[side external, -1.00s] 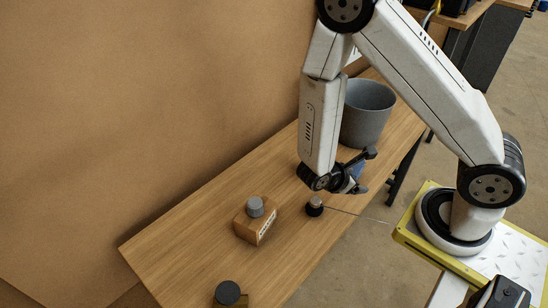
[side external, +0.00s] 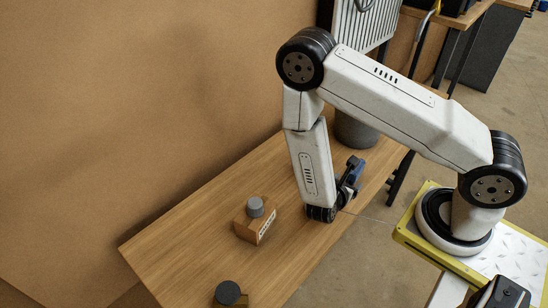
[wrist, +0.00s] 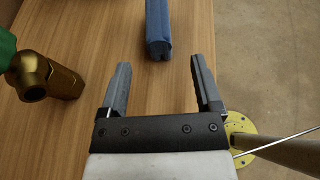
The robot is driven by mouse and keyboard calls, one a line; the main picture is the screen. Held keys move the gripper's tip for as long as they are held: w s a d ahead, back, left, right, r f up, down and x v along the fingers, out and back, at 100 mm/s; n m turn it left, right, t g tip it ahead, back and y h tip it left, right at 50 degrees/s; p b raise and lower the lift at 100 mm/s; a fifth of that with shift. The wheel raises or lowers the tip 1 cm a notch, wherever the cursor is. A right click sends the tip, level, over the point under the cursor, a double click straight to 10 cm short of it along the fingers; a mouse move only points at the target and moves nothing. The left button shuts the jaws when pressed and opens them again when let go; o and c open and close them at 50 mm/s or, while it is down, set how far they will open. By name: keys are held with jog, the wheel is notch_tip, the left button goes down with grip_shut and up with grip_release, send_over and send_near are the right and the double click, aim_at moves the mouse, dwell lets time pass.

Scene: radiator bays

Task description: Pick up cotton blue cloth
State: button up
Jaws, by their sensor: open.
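The blue cloth (wrist: 158,28) is a long, rolled or folded strip on the wooden table. In the wrist view it runs from the top edge down to just ahead of my gripper (wrist: 160,62). My gripper is open and empty, with one finger to each side of the line of the cloth. The near end of the cloth lies about level with the fingertips. In the side view my gripper (side external: 355,170) is low over the table, and a patch of blue shows beside it. The arm partly hides the cloth there.
A brass fitting with a green part (wrist: 45,75) stands left of my gripper. A wooden block with a grey knob (side external: 254,220) and a dark round knob (side external: 227,293) are on the table (side external: 180,240). A grey bucket (side external: 355,133) stands behind the arm. The table edge is close on the right.

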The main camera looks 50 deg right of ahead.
aim_at(351, 178)
jog(key=shift+x, duration=0.85)
jog(key=shift+f, duration=0.1)
jog(key=shift+x, duration=2.55)
jog(key=shift+f, duration=0.1)
grip_shut()
